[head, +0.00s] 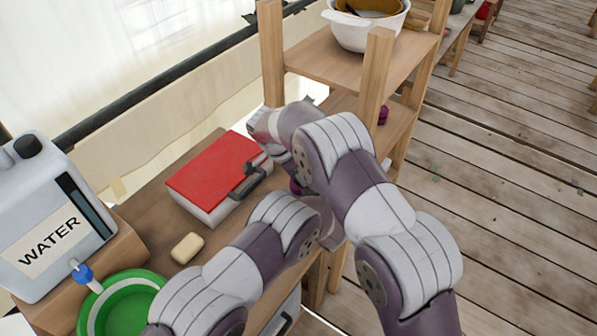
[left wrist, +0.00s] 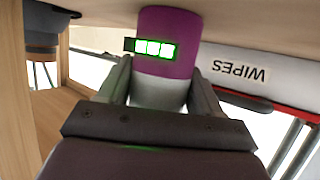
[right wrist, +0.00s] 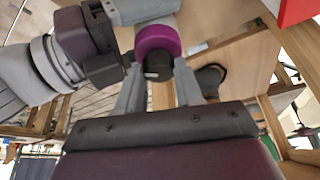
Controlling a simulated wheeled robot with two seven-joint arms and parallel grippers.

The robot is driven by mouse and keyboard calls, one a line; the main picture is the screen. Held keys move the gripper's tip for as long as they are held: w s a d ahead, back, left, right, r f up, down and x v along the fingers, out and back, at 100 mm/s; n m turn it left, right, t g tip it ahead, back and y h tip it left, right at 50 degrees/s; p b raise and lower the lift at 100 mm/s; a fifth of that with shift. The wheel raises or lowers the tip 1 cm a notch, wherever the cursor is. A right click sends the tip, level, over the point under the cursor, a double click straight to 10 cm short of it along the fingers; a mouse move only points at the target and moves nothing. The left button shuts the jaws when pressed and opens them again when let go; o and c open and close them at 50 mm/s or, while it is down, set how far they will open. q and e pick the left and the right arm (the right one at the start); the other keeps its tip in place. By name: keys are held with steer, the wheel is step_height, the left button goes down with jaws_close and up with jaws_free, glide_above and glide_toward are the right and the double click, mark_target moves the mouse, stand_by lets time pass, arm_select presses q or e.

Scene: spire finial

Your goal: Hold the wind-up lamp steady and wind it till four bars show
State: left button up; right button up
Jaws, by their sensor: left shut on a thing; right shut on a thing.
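The wind-up lamp (left wrist: 168,30) is a purple and white cylinder in the left wrist view. Its small display (left wrist: 154,48) shows three lit green bars and a dark segment at the left end. My left gripper (left wrist: 160,88) is shut on the lamp's pale lower part. In the right wrist view, the lamp's round purple end (right wrist: 158,39) faces my right gripper (right wrist: 158,82). That gripper is shut on a dark crank knob (right wrist: 158,67) in front of the purple end. In the head view, my arms hide both grippers and nearly all of the lamp.
A red-lidded white box (head: 212,168), a bar of soap (head: 187,248), a green basin (head: 125,310) and a water container (head: 48,222) stand around the bench (head: 150,212). A wooden shelf (head: 335,62) holding a white pot (head: 365,28) rises close behind my arms.

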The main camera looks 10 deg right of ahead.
steer(key=o, duration=1)
steer(key=shift+o, duration=0.2)
